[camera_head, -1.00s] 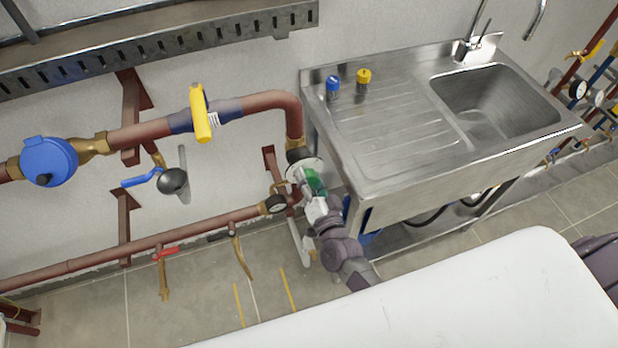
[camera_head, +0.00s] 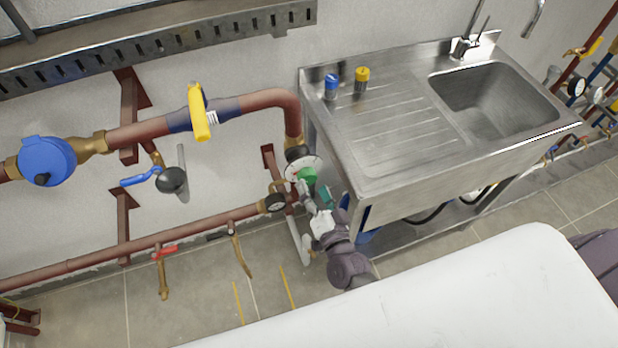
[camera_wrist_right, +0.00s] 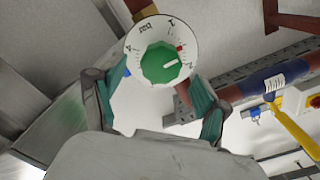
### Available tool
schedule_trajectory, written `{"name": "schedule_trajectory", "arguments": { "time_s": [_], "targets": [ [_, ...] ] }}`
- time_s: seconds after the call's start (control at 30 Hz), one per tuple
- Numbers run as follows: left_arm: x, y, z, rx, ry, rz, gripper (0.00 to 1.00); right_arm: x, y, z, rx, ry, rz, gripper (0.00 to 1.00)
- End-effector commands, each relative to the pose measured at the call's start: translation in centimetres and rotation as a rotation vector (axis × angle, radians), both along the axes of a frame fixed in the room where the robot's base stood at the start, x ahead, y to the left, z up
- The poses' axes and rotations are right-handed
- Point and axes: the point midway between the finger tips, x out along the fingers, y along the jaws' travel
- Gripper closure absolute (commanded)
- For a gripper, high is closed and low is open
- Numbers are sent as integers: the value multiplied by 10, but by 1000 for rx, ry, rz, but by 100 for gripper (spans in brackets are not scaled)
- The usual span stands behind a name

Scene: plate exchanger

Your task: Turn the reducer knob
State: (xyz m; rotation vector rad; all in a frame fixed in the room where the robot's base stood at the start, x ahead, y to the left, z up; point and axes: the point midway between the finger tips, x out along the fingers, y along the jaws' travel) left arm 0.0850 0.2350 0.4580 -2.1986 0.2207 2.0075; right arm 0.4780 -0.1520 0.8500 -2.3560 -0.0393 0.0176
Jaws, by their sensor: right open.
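The reducer knob (camera_head: 307,176) is green and sits on a round white dial at the lower end of the red pipe, left of the sink unit. In the right wrist view the knob (camera_wrist_right: 158,66) shows in front of the numbered dial, its white mark pointing right. My right gripper (camera_head: 315,191) is open and empty just in front of the knob, apart from it. In the right wrist view its two teal fingers (camera_wrist_right: 152,98) are spread on either side below the dial. My left gripper is not in view.
The steel sink unit (camera_head: 400,150) stands close on the right of the gripper. Red pipes carry a yellow handle (camera_head: 200,113) and a blue meter (camera_head: 46,161).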

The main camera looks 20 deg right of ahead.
Motion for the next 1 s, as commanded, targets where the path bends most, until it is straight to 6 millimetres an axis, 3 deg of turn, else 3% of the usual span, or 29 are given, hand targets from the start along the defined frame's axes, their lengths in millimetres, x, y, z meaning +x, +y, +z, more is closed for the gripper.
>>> {"name": "schedule_trajectory", "arguments": {
  "time_s": [0.2,0.4,1.0],
  "targets": [
    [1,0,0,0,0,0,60,-48,-1,-1,0,3,1,25],
    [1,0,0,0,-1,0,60,-73,-3,0,-1,1,1,25],
    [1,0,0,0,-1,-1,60,-78,-3,0,0,-1,1,25]
  ]
}}
